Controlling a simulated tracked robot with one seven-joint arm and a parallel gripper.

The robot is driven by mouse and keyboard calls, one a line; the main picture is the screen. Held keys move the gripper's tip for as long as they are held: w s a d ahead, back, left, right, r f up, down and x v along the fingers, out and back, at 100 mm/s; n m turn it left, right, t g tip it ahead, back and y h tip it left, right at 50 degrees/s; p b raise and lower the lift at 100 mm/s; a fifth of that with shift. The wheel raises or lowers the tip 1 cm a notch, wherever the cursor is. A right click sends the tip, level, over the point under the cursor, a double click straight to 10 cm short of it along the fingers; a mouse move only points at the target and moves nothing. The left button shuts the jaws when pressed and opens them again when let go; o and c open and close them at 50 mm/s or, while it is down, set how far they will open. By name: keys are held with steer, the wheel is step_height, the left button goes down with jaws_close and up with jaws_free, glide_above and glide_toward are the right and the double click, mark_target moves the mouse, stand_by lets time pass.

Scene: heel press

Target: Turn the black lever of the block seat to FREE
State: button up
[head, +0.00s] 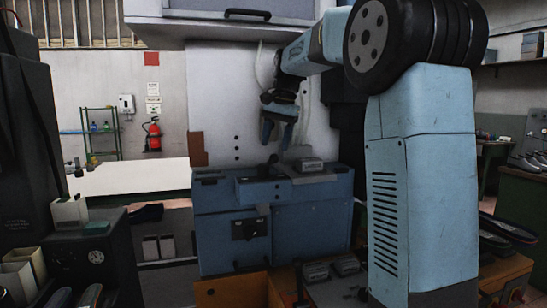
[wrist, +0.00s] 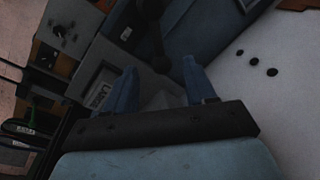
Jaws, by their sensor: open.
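My gripper (head: 278,140) hangs from my arm with its blue fingers pointing down, above the blue press bed (head: 225,195). It is open, with nothing seen between its fingers. A small dark upright part, probably the black lever (head: 273,160), stands on the bed just below the fingertips. In the wrist view a dark bar with a rounded end, probably the same lever (wrist: 157,45), lies beyond and between the fingertips (wrist: 163,78). I see no contact. A grey block with a label plate (head: 308,165) sits right of it. The lever's setting and any FREE mark are not readable.
The white press back panel (head: 222,95) rises behind the gripper. Grey blocks (head: 316,271) lie below at the front right. An open orange-brown box (head: 235,290) stands at the front. A dark machine with bins (head: 92,257) stands at the left.

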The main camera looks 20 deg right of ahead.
mark_target(272, 158)
steer(key=shift+w+a+f, duration=0.1)
steer(key=shift+a+f, duration=0.05)
steer(key=shift+f, duration=0.75)
steer(key=shift+w+a+f, duration=0.1)
steer(key=shift+f, duration=0.75)
steer(key=shift+w+a+f, duration=0.1)
steer(key=shift+a+f, duration=0.05)
steer(key=shift+f, duration=0.75)
jaws_close()
